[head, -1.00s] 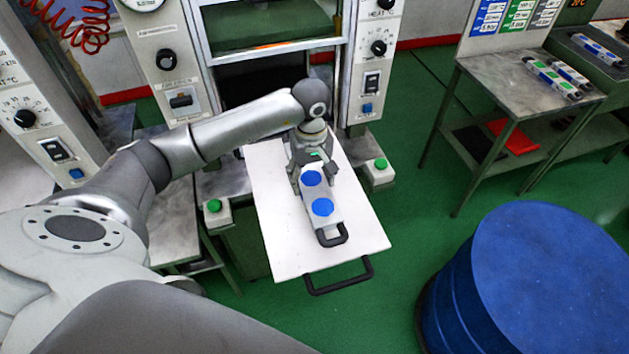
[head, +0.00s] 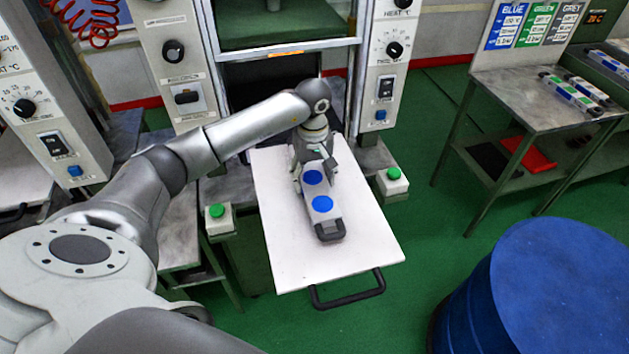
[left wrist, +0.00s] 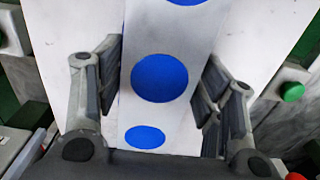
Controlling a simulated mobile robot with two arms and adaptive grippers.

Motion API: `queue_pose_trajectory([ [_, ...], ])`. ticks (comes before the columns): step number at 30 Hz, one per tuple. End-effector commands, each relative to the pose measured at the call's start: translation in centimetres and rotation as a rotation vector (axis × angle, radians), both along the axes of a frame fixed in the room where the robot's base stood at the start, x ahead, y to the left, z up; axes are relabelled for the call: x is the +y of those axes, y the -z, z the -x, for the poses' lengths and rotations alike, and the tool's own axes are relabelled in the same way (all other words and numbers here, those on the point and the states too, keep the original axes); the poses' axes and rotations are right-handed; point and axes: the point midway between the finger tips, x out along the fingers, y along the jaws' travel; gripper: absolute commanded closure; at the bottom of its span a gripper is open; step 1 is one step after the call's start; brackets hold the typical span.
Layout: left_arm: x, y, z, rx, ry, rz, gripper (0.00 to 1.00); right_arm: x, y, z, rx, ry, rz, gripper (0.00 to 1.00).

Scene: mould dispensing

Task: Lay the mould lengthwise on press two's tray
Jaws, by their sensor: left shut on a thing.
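The mould (head: 319,203) is a long light-grey bar with blue round dots on top and a black handle at its near end. It is at the pulled-out white tray (head: 282,255) of the press in the middle of the head view, lengthwise along it. My left gripper (head: 312,172) is shut on the mould's far part. In the left wrist view the mould (left wrist: 160,110) runs between the two fingers (left wrist: 158,88). Whether its underside rests fully on the tray is hard to tell. My right gripper is not in view.
Green buttons stand on boxes left (head: 217,211) and right (head: 393,174) of the tray. A black handle (head: 348,298) is at the tray's near edge. A blue drum (head: 545,285) stands at lower right. A side table (head: 540,95) at right holds more moulds.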

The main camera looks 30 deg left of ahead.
Motion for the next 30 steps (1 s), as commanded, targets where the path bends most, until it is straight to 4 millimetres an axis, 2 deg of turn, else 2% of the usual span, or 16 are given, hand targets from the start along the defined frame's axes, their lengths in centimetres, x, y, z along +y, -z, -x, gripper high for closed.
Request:
queue_pose_trajectory([
  [30,0.15,0.49,-0.25,-0.006,-0.002,0.000,0.91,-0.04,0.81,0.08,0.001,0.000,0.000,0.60],
])
